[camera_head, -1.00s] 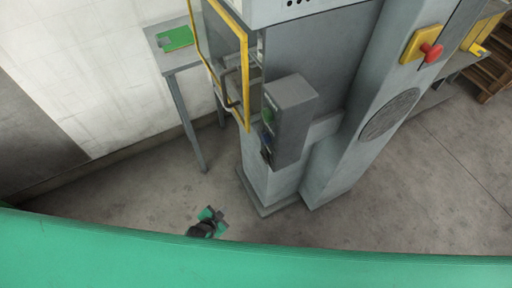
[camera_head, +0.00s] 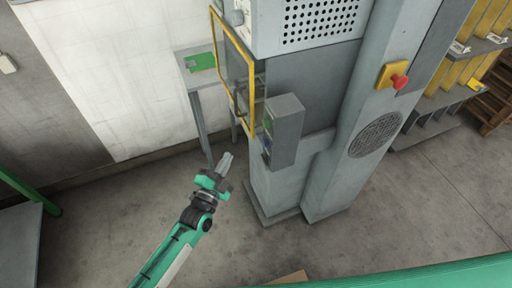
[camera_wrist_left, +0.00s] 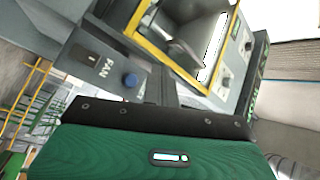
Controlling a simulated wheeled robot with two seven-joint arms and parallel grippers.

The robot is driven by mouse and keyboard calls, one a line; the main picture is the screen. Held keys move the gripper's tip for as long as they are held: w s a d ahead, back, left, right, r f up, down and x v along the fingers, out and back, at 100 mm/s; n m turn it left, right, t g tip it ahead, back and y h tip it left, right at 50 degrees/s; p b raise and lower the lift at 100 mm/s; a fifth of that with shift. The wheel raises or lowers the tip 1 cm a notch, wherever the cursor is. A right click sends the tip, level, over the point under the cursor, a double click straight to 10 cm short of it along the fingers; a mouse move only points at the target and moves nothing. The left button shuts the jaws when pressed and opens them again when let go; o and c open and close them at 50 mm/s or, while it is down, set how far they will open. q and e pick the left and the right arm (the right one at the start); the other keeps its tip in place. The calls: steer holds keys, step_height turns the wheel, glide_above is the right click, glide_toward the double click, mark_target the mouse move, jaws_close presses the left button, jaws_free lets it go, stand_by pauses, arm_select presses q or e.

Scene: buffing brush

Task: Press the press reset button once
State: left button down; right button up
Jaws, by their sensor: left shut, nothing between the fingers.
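A grey control box (camera_head: 287,130) sticks out from the front of the grey press (camera_head: 315,75). Its narrow side face carries a green button (camera_head: 267,123) and a blue button (camera_head: 267,142) below it. In the left wrist view the blue button (camera_wrist_left: 131,80) shows on a grey panel beside the label "FAN"; no reset label is readable. My left gripper (camera_head: 228,157) is shut and empty, pointing up toward the press. It appears left of and apart from the control box. Its fingertips are not distinguishable in the wrist view. My right gripper is not in view.
A yellow-framed guard (camera_head: 248,90) borders the press opening left of the box. A small table (camera_head: 192,80) bears a green item (camera_head: 203,62). A red emergency button (camera_head: 400,82) sits on the right column. Open floor (camera_head: 110,215) lies around my left arm.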

mark_target(265, 143)
arm_select(q)
steer(key=shift+s+a+r, duration=0.1)
steer(key=shift+s+r, duration=0.1)
steer(key=shift+r, duration=0.75)
steer(key=w+d+b, duration=0.1)
steer(key=w+d, duration=0.1)
steer(key=d, duration=0.6)
steer(key=shift+w+d, duration=0.2)
steer(key=shift+w, duration=0.2)
steer(key=shift+d, duration=0.1)
stand_by(1.2)
steer(key=shift+w+d, duration=0.15)
steer(key=shift+d, duration=0.2)
